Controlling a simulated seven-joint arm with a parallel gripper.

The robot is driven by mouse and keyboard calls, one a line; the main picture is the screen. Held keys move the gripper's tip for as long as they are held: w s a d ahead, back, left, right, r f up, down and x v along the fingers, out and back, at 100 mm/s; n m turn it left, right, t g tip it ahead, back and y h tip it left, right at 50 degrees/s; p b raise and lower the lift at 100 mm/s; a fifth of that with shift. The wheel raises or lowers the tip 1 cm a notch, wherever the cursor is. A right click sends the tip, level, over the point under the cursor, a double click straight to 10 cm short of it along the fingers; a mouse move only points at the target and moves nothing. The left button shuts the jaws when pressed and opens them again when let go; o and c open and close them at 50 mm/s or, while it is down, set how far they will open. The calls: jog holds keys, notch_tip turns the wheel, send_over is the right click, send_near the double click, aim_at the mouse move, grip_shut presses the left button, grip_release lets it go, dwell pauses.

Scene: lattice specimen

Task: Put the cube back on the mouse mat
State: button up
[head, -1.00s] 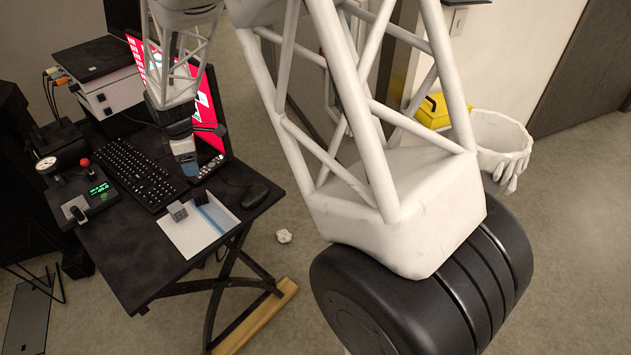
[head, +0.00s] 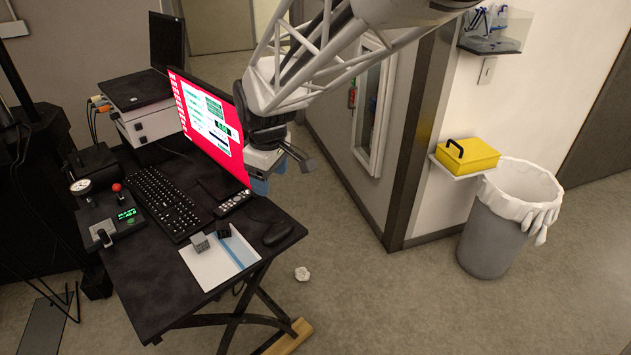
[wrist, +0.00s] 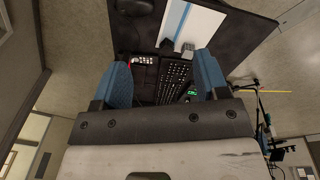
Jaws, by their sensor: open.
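A light grey cube (head: 200,242) and a darker block (head: 224,230) sit at the upper edge of a flat white sheet with a blue stripe (head: 212,270), which may be the mouse mat. In the wrist view the grey cube (wrist: 188,48) and the dark block (wrist: 165,45) lie at the edge of the sheet (wrist: 203,30). I cannot tell how far either rests on it. My gripper (head: 265,180) is open and empty, in front of the monitor's right edge. Its blue fingers (wrist: 165,80) are spread wide, apart from both blocks.
The black table holds a keyboard (head: 166,202), remote (head: 234,204), mouse (head: 277,232), control box (head: 110,215) and monitor (head: 205,120). A bin (head: 500,225) and a yellow box (head: 467,155) are at right. The table's near left part is clear.

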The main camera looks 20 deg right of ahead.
jog(key=s+d+r+m, duration=0.1)
jog(key=s+d+m, duration=0.1)
jog(key=s, duration=0.6)
jog(key=s+d+r+m+t, duration=0.1)
jog(key=s+d+m, duration=0.2)
jog(key=s, duration=0.5)
jog(key=s+d+r+m, duration=0.1)
jog(key=s+d+m, duration=0.2)
jog(key=s, duration=0.5)
jog(key=shift+d+r+m, duration=0.25)
jog(key=shift+r+m, duration=0.1)
jog(key=shift+m, duration=0.45)
